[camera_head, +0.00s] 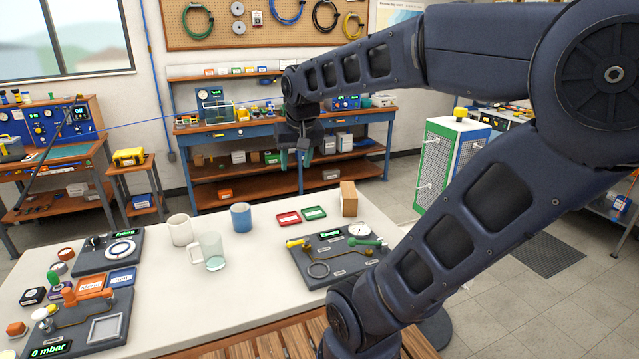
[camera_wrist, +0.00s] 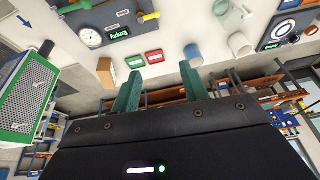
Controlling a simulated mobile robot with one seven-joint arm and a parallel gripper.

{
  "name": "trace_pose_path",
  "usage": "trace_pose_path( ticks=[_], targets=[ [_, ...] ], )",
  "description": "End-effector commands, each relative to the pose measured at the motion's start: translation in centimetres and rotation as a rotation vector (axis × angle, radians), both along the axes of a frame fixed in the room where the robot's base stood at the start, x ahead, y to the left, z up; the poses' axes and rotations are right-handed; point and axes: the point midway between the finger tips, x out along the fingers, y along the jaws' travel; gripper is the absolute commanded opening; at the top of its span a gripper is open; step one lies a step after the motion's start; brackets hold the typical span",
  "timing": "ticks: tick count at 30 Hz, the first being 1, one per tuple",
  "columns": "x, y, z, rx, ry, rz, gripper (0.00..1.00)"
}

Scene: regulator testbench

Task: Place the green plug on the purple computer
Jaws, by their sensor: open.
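A small green piece (camera_head: 53,277), which may be the green plug, is at the left end of the white table, among other small parts. A small purple piece (camera_head: 68,295) is just below and right of it, partly hidden by an orange fitting; I cannot tell whether it is the purple computer. My gripper (camera_head: 297,160) is raised beyond the table's far edge, far right of these pieces, with green fingers. In the wrist view my gripper (camera_wrist: 158,72) is open and empty, its fingers apart. Neither piece can be made out in the wrist view.
A regulator board (camera_head: 312,270) is at the table's right, another board (camera_head: 93,262) at its left. Between them stand a white mug (camera_head: 180,230), glass mug (camera_head: 212,252) and blue cup (camera_head: 241,216). Red (camera_head: 288,219) and green trays (camera_head: 314,213) and a wooden block (camera_head: 349,199) lie behind.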

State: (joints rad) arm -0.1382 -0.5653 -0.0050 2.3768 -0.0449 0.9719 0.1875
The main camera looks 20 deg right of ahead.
Motion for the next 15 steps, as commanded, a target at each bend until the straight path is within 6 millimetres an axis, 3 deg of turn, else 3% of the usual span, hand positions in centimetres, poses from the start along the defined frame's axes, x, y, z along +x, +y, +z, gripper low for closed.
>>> trace_pose_path(
  ticks=[1,6,10,15],
  targets=[
    [-1.5,-0.9,-0.5,-0.003,-0.011,-0.001,0.44],
    [-5.3,-2.6,-2.5,-0.016,-0.03,0.017,0.44],
    [-6.9,-3.2,-3.5,-0.024,-0.039,0.027,0.44],
    [-7.5,-3.4,-3.9,-0.027,-0.041,0.031,0.44]
  ],
)
